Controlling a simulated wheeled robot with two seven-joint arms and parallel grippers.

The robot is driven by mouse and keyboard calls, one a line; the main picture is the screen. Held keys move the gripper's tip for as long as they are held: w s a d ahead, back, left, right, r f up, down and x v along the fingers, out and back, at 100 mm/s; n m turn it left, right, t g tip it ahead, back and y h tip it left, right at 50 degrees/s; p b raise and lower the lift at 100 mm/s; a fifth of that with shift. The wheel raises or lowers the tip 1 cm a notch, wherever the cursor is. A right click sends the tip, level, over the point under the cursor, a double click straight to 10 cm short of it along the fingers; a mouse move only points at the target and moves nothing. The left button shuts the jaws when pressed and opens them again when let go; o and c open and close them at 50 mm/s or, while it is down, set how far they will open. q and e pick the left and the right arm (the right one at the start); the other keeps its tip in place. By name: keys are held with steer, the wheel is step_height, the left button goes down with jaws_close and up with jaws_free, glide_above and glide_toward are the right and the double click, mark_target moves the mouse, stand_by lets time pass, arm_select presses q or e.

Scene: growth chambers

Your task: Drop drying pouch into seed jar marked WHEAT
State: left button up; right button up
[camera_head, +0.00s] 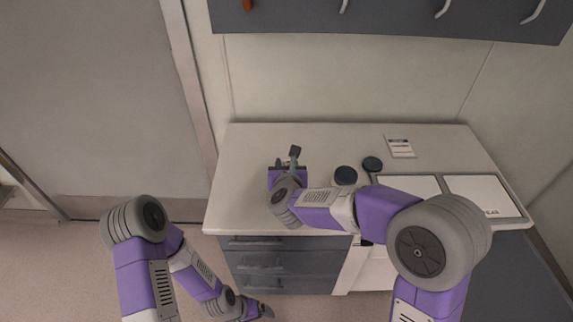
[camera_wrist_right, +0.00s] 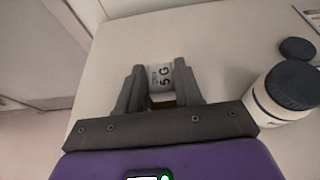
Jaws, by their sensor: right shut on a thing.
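My right gripper (camera_head: 290,163) is over the left part of the bench. In the right wrist view its fingers (camera_wrist_right: 160,88) are shut on a small white pouch (camera_wrist_right: 158,78) marked "5 G". A pale edge and a brown patch show just below the pouch, mostly hidden by the gripper; I cannot tell whether this is an open jar. A white jar with a dark blue top (camera_wrist_right: 283,95) stands to the right; its dark top also shows in the head view (camera_head: 346,175). I can read no WHEAT mark. My left gripper (camera_head: 262,312) is low at the bottom, apart from the bench.
A dark round lid (camera_head: 372,163) lies on the bench (camera_head: 245,150) behind the jar. A printed card (camera_head: 399,147) lies farther back. White panels (camera_head: 485,195) fill the right side. Drawers (camera_head: 280,262) are below, and a rail with hooks (camera_head: 390,18) is above. The bench's far left is clear.

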steer(key=o, duration=1.1)
steer(key=shift+s, duration=0.1)
steer(key=v, duration=0.7)
steer(key=shift+s+r+p, duration=0.15)
steer(key=shift+p, duration=0.2)
